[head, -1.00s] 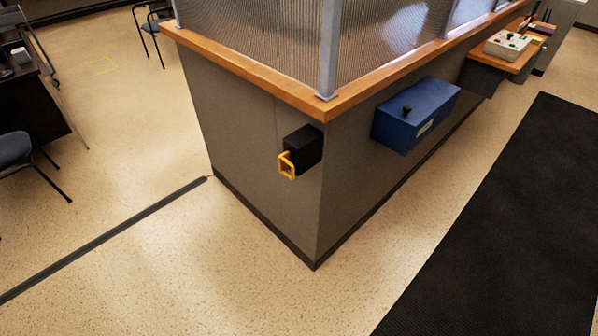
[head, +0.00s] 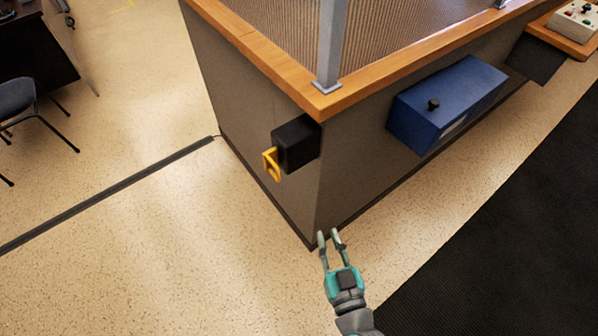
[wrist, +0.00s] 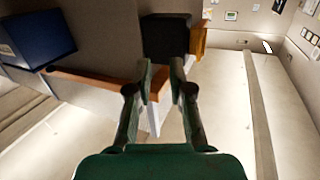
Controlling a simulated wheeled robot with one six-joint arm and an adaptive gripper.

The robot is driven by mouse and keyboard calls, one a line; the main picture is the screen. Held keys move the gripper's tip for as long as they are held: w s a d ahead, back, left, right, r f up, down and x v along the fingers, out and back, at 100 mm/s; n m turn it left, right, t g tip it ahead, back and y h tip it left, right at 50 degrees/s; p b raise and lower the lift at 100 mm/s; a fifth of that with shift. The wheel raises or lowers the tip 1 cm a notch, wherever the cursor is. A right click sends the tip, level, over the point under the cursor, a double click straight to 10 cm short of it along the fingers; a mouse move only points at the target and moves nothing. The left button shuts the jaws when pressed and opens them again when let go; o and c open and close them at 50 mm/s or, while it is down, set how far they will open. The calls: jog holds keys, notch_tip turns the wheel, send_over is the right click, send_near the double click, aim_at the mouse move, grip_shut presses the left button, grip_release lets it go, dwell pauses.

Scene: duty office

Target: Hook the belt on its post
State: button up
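A black box (head: 296,144) is fixed to the grey counter wall near its corner. A yellow loop-shaped end piece (head: 271,164) sticks out of the box's left side; I take it for the belt's end. No length of belt shows outside the box. My gripper (head: 328,236) is below and right of the box, near the counter's corner, with its two fingers apart and nothing between them. In the wrist view the box (wrist: 166,37) lies just beyond the fingertips (wrist: 161,68), and the yellow piece (wrist: 198,40) is to its right. I cannot make out a post.
A blue box (head: 445,104) with a black knob juts from the counter's right face. The wooden counter edge (head: 400,79) overhangs above. A dark floor strip (head: 110,195) runs left from the counter. A chair (head: 20,105) stands at left. A black mat (head: 520,230) covers the right floor.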

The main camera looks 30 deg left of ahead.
aim_at(279, 177)
jog(key=w+a+r+n+y, duration=0.1)
jog(key=w+a, duration=0.1)
jog(key=a, duration=0.4)
jog(key=w+a+r+g+y, duration=0.1)
jog(key=w+a, duration=0.1)
jog(key=a, duration=0.3)
jog(key=w+a+r+n+g+y, duration=0.1)
jog(key=w+a+r, duration=0.1)
jog(key=a, duration=0.4)
jog(key=shift+w+a+r+n, duration=0.1)
jog(key=shift+w+a+n, duration=0.25)
jog(key=shift+w, duration=0.1)
jog(key=shift+c, duration=0.2)
grip_shut()
